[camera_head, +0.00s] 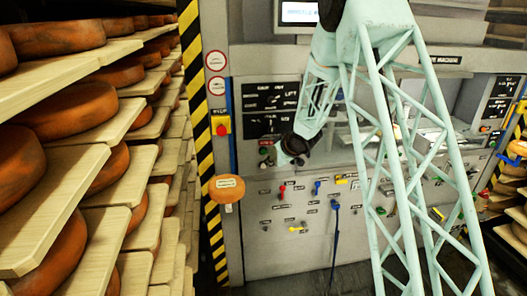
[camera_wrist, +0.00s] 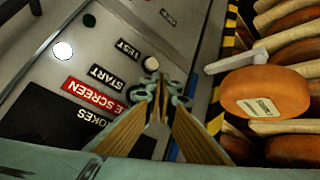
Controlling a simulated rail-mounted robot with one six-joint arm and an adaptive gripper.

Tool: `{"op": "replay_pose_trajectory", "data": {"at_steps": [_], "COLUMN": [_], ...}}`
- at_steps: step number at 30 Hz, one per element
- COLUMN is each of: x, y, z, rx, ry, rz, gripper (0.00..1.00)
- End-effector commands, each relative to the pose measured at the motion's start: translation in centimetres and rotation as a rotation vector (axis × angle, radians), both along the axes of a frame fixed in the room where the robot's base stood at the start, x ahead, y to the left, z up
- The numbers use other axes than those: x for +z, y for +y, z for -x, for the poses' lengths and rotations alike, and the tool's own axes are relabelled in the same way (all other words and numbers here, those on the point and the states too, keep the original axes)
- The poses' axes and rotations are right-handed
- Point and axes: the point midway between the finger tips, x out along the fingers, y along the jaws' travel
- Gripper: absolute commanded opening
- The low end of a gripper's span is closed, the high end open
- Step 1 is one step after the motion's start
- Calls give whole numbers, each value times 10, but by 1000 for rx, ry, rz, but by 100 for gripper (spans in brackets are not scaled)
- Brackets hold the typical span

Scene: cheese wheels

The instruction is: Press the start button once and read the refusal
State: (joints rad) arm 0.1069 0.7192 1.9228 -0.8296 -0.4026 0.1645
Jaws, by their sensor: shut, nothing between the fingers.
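The machine panel (camera_head: 265,210) faces me with a row of labels and buttons. In the wrist view, upside down, a START label (camera_wrist: 105,77) lies beside a TEST label (camera_wrist: 129,48). A pale round button (camera_wrist: 151,64) is just beyond my fingertips; a lit white button (camera_wrist: 63,50) and a dark green button (camera_wrist: 89,20) are farther left. I cannot tell which button START names. My gripper (camera_wrist: 158,92) is shut and empty, close to the panel; contact is unclear. In the head view my gripper (camera_head: 299,159) is by the panel's upper left. The screen (camera_head: 299,12) shows partly hidden text.
Shelves of orange cheese wheels (camera_head: 80,115) stand close at the left. One cheese wheel (camera_head: 227,188) sits on a holder at the panel's left edge, near a red emergency button (camera_head: 221,128). Coloured levers (camera_head: 296,229) project from the lower panel.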

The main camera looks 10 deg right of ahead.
Motion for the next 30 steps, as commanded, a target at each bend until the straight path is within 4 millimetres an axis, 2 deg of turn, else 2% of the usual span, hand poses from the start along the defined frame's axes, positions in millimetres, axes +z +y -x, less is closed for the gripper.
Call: {"op": "replay_pose_trajectory", "data": {"at_steps": [12,21,30], "x": [2,1,0], "y": [0,0,0], "z": [-31,-41,-42], "rx": [1,1,1], "ry": [0,-1,-1], "rz": [1,0,0], "gripper": [0,0,0]}}
